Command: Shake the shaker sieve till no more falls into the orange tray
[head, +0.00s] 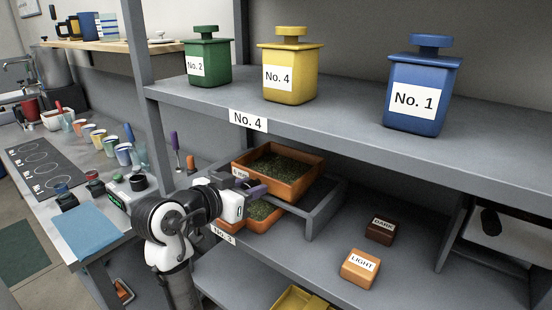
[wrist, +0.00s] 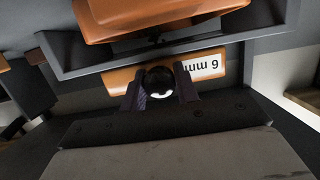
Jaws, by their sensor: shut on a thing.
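My gripper (head: 252,187) is shut at the sieve's front side. In the wrist view its fingers (wrist: 160,84) close on a dark round knob, the sieve's handle. The orange tray (head: 258,222) is below the sieve, with green beans in it. My gripper and the sieve hide part of the tray. I cannot see whether anything is falling.
Dark (head: 380,229) and light (head: 361,268) labelled blocks stand on the shelf to the right. Green (head: 208,60), yellow (head: 291,70) and blue (head: 420,90) canisters stand on the shelf above. A yellow tray (head: 300,301) is below. Cups line the left counter.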

